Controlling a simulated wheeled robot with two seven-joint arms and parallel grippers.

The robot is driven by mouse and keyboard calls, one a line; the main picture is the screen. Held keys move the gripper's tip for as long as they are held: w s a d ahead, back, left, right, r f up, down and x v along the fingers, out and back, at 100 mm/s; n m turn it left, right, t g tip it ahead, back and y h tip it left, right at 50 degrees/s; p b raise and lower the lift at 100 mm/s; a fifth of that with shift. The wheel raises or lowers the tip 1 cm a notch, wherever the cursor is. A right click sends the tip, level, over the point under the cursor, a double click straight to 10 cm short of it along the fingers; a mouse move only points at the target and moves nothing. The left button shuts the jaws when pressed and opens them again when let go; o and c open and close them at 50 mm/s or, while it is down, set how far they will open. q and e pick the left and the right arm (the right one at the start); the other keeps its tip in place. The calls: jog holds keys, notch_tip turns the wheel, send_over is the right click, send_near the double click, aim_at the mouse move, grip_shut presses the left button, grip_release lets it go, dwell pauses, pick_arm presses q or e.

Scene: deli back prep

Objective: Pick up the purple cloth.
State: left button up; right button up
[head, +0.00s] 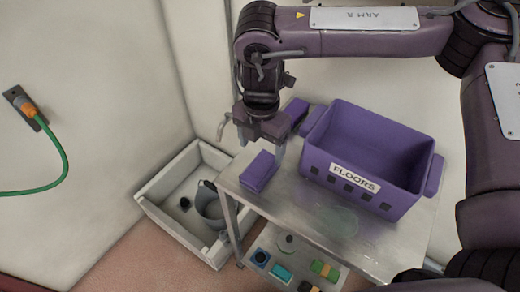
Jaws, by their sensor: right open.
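A folded purple cloth (259,171) lies on the metal table (375,245) near its left edge, left of the purple bin. My right gripper (261,148) points down just above and behind this cloth in the picture. Its fingers are apart, with nothing seen between them; I cannot tell whether a fingertip touches the cloth. A second purple folded piece (296,112) shows behind the gripper, partly hidden by it. My left gripper is not in view.
A purple bin (343,177) labelled FLOORS stands on the table close to the right of the cloth. A lower shelf holds several small coloured items (281,272). A white floor basin (163,220) with a grey bucket (210,207) is at left. The table front is mostly clear.

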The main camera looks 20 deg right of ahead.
jog(key=f, duration=0.2)
jog(key=s+f, duration=0.1)
jog(key=f, duration=0.1)
jog(key=shift+a+p, duration=0.1)
jog(key=shift+p, duration=0.2)
notch_tip(320, 180, down, 3)
jog(key=shift+r, duration=0.2)
jog(key=shift+w+f, duration=0.1)
jog(key=shift+f, duration=0.25)
jog(key=c, duration=1)
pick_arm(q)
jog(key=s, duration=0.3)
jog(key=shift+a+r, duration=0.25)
pick_arm(e)
jog(key=shift+c, duration=0.2)
jog(key=shift+r, duration=0.2)
notch_tip(320, 180, up, 12)
pick_arm(q)
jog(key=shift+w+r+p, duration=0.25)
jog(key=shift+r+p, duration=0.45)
jog(key=shift+p, duration=0.05)
pick_arm(e)
notch_tip(320, 180, up, 8)
send_over(261, 166)
jog(key=shift+f, duration=0.1)
